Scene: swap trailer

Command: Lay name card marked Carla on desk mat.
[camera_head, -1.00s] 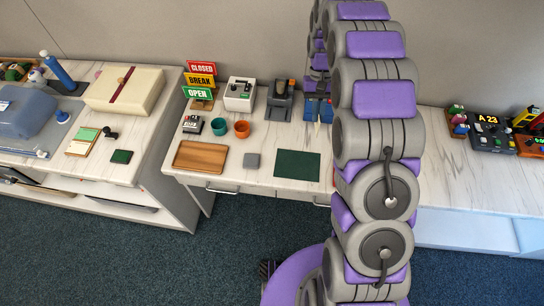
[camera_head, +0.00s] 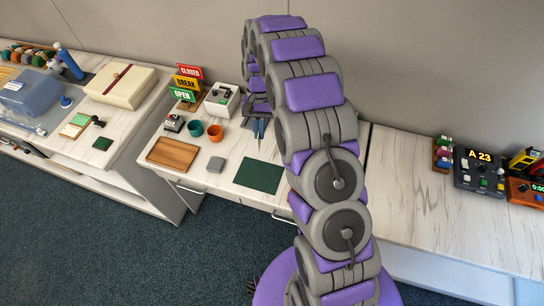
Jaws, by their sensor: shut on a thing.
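The desk mat (camera_head: 258,176) is a dark green rectangle, flat and bare, near the front edge of the middle desk. My gripper (camera_head: 258,128) is partly in view behind my arm, above the back of this desk, with its blue fingers pointing down. It is beyond the mat and apart from it. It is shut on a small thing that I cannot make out. I cannot read the name Carla anywhere in view.
The sign stand (camera_head: 187,84) and a white machine (camera_head: 222,98) stand behind. My arm hides the desk's right part.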

